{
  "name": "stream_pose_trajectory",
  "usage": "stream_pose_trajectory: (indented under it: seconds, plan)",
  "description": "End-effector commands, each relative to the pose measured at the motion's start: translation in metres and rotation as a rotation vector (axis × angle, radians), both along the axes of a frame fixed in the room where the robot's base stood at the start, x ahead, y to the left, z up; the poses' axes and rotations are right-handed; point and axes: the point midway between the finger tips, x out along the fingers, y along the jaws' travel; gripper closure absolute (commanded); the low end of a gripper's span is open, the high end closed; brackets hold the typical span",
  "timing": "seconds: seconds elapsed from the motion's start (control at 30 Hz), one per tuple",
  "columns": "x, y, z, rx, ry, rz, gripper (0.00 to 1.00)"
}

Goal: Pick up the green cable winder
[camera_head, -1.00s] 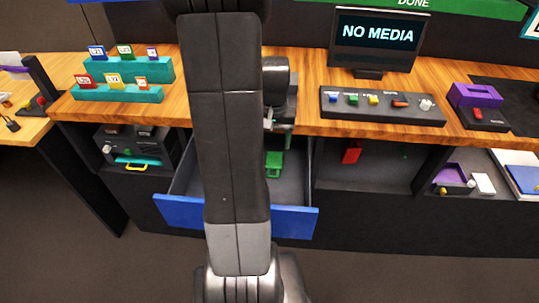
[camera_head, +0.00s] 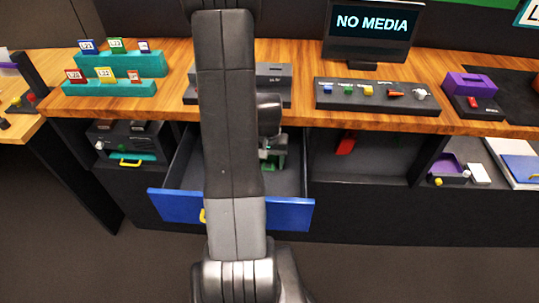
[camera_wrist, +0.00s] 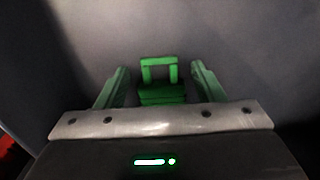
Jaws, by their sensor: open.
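The green cable winder (camera_wrist: 161,94) lies on the grey floor of the open drawer, its square loop pointing away from my gripper in the wrist view. My gripper (camera_wrist: 160,68) is open, with one green finger on each side of the winder. A gap shows between the winder and each finger. In the head view my gripper (camera_head: 272,153) is lowered into the drawer (camera_head: 283,214). My arm hides part of the drawer, and winder and fingers are hard to tell apart there.
The wooden desk top (camera_head: 300,106) overhangs the drawer just behind my gripper. A red object (camera_head: 346,144) is in the compartment to the right. A control panel (camera_head: 375,98) and a monitor (camera_head: 372,28) stand above.

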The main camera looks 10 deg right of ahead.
Motion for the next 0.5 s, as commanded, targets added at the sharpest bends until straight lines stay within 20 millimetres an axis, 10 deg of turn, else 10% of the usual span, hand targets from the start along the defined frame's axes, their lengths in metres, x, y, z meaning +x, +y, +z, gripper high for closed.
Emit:
stream_pose_trajectory:
  seconds: [0.23, 0.5]
  plan:
    - [0.0, 0.0, -0.0009, 0.0, 0.0, 0.0, 0.4]
    - [0.0001, 0.0, -0.0007, 0.0, 0.0, 0.0, 0.87]
